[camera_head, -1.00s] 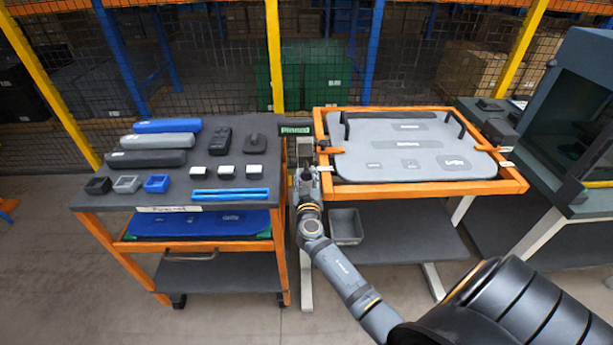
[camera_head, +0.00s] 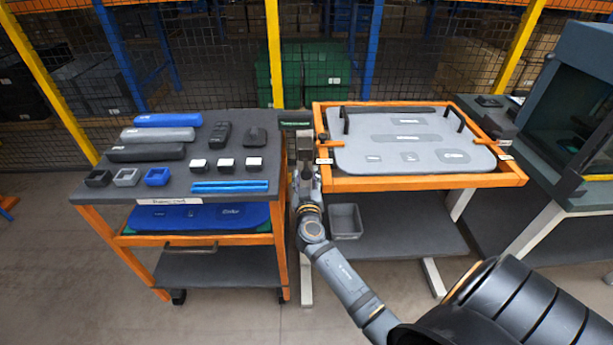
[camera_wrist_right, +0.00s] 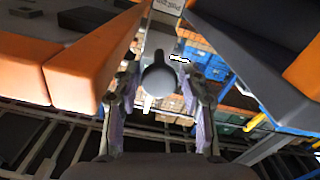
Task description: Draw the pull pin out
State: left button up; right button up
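In the right wrist view a dark rounded knob (camera_wrist_right: 158,75), which looks like the pull pin's head, stands between the two fingers of my right gripper (camera_wrist_right: 160,88). Gaps show on both sides of it, so the fingers are open and around it, not visibly touching. In the head view my right gripper (camera_head: 305,172) is between the left cart and the orange-framed table, below a small green label (camera_head: 295,123). The pin itself is hard to make out there. My left gripper is not in view.
The left cart (camera_head: 225,118) carries dark, grey and blue parts. The orange-framed table (camera_head: 420,183) holds a grey panel (camera_head: 400,135). A grey bin (camera_head: 345,221) is on the shelf below. Both frames flank my right gripper closely. A dark machine (camera_head: 575,100) stands at right.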

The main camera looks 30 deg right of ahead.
jog(key=v, duration=1.2)
dwell(0.3)
jog(key=s+a+f+n+g+y, duration=0.1)
jog(key=s+a+f+g+y, duration=0.15)
jog(key=f, duration=0.85)
jog(key=s+a+f+n+g+y, duration=0.1)
jog(key=s+f+n+g+y, duration=0.15)
jog(key=f, duration=0.95)
jog(key=s+a+f+n+g+y, duration=0.15)
jog(key=s+f, duration=0.25)
jog(key=f, duration=0.7)
jog(key=s+d+f+g, duration=0.1)
jog(key=s+f+g, duration=0.1)
jog(key=s+f, duration=0.4)
jog(key=s+d+f+g+y, duration=0.1)
jog(key=s+f+g, duration=0.2)
jog(key=s, duration=1)
jog(key=s+d+f+m+g+y, duration=0.1)
jog(key=s+f+g, duration=0.1)
jog(key=s+f, duration=0.7)
jog(key=shift+s+f, duration=0.3)
jog(key=shift+s, duration=0.3)
